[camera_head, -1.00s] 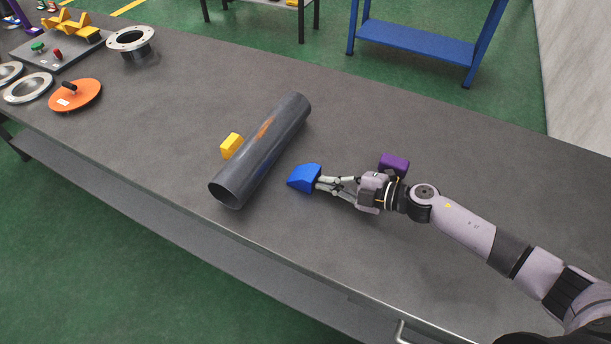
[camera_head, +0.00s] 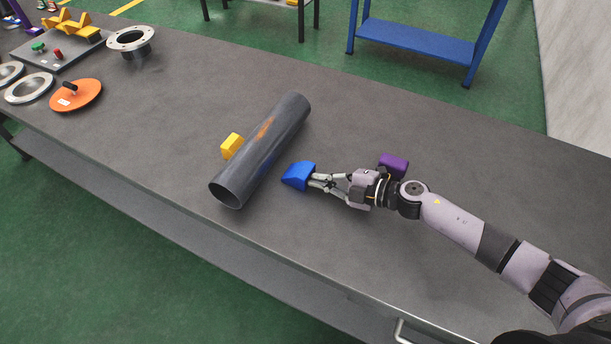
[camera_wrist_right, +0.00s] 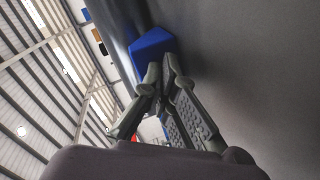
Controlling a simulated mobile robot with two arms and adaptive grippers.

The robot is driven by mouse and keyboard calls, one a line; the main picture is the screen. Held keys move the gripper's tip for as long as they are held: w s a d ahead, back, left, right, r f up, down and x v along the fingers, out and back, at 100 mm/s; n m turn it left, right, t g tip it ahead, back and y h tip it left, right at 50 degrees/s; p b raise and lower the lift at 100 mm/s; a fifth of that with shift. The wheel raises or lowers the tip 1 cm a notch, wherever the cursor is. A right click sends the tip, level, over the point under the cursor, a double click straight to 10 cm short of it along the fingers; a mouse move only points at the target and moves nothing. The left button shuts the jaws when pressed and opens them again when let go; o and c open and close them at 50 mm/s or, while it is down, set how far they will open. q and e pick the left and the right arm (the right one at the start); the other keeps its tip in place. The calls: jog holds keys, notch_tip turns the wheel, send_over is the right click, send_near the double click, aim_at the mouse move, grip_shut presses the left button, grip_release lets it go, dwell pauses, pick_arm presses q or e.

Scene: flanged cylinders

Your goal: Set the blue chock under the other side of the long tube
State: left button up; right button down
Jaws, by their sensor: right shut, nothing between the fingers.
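The long grey tube (camera_head: 262,148) lies diagonally on the table, and part of it also shows in the right wrist view (camera_wrist_right: 116,22). The yellow chock (camera_head: 231,146) sits against the tube's left side. The blue chock (camera_head: 298,176) is on the table to the right of the tube, with a small gap between them in the head view. My right gripper (camera_head: 318,181) is shut and empty, its fingertips at the blue chock's right side. In the right wrist view the shut fingertips (camera_wrist_right: 160,88) are right at the blue chock (camera_wrist_right: 153,50). My left gripper is not in view.
An orange disc with a black handle (camera_head: 76,95), a flanged ring (camera_head: 130,41) and a grey plate with yellow blocks (camera_head: 62,50) are at the far left. A blue shelf (camera_head: 415,42) stands behind.

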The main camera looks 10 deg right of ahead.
aim_at(310, 174)
jog(key=shift+w+a+p, duration=0.25)
jog(key=shift+w+a, duration=0.4)
jog(key=shift+a, duration=0.3)
jog(key=shift+w+a+p, duration=0.2)
jog(key=shift+w+a, duration=0.4)
jog(key=shift+a, duration=0.35)
jog(key=shift+s+r, duration=0.1)
jog(key=shift+s, duration=0.05)
jog(key=shift+s+d+r+p, duration=0.2)
jog(key=shift+d+p, duration=0.15)
jog(key=shift+p, duration=0.1)
jog(key=shift+p+v, duration=0.3)
jog(key=shift+v, duration=0.65)
